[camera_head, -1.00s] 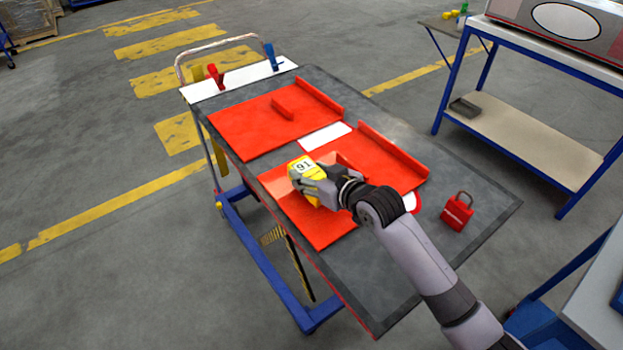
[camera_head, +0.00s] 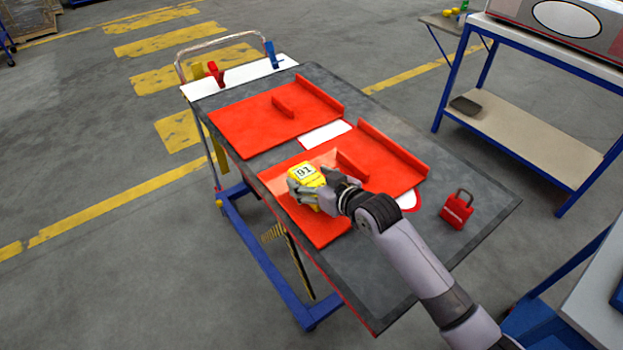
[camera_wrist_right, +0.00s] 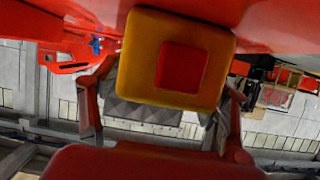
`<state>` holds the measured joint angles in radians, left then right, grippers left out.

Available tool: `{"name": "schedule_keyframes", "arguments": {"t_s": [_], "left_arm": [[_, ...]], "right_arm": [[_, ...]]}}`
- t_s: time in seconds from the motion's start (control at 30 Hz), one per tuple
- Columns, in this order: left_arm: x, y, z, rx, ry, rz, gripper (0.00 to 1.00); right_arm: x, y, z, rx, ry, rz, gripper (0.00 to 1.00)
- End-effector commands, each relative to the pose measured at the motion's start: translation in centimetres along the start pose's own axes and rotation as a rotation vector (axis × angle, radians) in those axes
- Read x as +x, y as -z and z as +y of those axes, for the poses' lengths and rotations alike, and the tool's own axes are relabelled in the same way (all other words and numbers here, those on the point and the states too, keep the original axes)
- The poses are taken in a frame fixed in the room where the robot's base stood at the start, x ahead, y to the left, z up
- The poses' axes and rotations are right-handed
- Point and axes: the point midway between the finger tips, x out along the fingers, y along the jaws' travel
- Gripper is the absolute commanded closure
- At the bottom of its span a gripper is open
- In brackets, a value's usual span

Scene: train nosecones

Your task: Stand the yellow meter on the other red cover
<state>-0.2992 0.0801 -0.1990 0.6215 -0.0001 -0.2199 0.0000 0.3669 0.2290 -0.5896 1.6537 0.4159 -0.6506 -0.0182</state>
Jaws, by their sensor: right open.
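The yellow meter (camera_head: 306,175) has a display reading 91 and is upright at the near red cover (camera_head: 325,232). Whether its base touches the cover is hidden. My right gripper (camera_head: 316,194) is open around the meter, a finger on each side. The right wrist view shows the meter's yellow side with a red square (camera_wrist_right: 138,60) between the spread fingers (camera_wrist_right: 160,112). The other red cover (camera_head: 240,128) lies flat at the far end of the table, with nothing on it. My left gripper is not in view.
A red padlock (camera_head: 457,208) stands on the grey table (camera_head: 440,165) at the right. White plates (camera_head: 325,134) lie by the covers. Raised red ribs (camera_head: 395,148) edge the covers. Red and blue clamps (camera_head: 271,55) stand at the far end.

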Motion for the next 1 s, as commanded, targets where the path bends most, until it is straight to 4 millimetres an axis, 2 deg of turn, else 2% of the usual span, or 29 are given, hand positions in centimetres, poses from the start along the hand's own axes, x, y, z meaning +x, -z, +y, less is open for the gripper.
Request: {"name": "schedule_keyframes", "arguments": {"t_s": [0.23, 0.37, 0.8, 1.0], "left_arm": [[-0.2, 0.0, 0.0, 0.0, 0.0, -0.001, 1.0], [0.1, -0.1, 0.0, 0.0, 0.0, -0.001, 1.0], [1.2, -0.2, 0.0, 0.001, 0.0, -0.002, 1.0], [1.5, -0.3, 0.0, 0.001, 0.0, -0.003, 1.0]], "right_arm": [[-0.2, 0.4, 0.0, 0.0, 0.0, 0.001, 0.3], [-1.3, 0.2, 0.1, -0.001, -0.001, 0.0, 0.3], [-9.4, 0.2, 0.0, -0.002, 0.0, 0.001, 0.3], [-11.6, 0.2, 0.0, 0.0, -0.001, 0.0, 0.3]]}}
